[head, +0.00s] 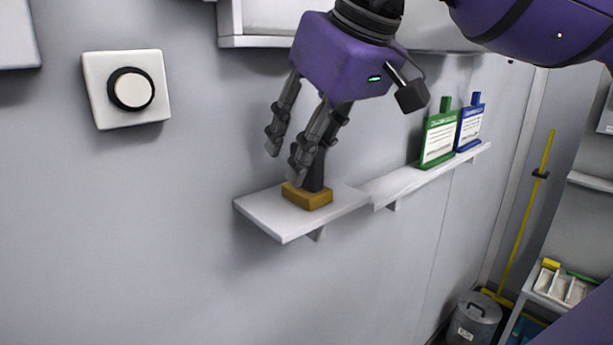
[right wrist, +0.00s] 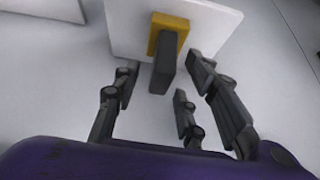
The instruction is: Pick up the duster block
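The duster block has a mustard-yellow base (head: 307,197) and a dark grey upright handle. It rests on a small white shelf (head: 262,211) on the wall. In the right wrist view the duster block (right wrist: 166,66) lies ahead, its grey handle pointing toward me. My right gripper (head: 285,160) is open just above and in front of the block. In the wrist view the right gripper's fingers (right wrist: 162,72) are spread on either side of the handle, with clear gaps and nothing held. The fingers partly hide the handle in the head view. My left gripper is not in view.
A white cabinet edge (head: 232,40) is above. A square wall button (head: 130,89) is at left. A grey bin (head: 472,318) stands lower right.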

